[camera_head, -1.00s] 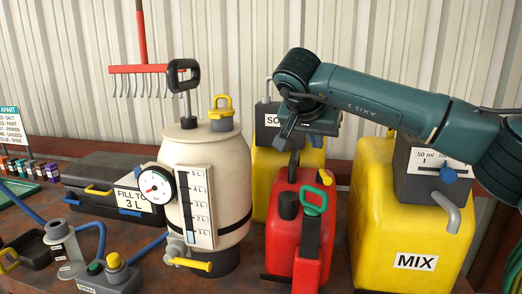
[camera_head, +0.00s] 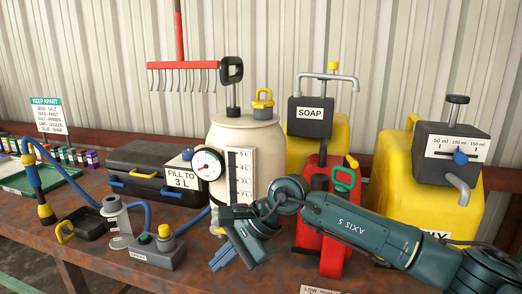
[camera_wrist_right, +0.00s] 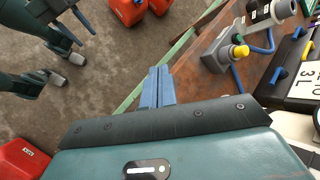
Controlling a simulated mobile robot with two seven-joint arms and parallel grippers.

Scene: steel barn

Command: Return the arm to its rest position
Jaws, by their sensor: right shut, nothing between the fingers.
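My right arm comes in from the right in the head view, low across the front of the bench. My right gripper (camera_head: 238,254) is shut and empty, with its blue fingers pointing down and left in front of the cream tank (camera_head: 238,135). In the right wrist view the shut blue fingers (camera_wrist_right: 157,88) show over the bench edge and floor, with nothing between them. My arm hides part of the red can (camera_head: 312,235) and the tank's lower front. Teal parts of my own body show at left in the wrist view; I cannot make out my left gripper.
The yellow soap can (camera_head: 298,150) and yellow mix can (camera_head: 395,170) stand behind my arm. A black case (camera_head: 150,165), a pump fitting (camera_head: 160,250) and a hose lie to the left on the bench. Red cans (camera_wrist_right: 128,10) stand on the floor.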

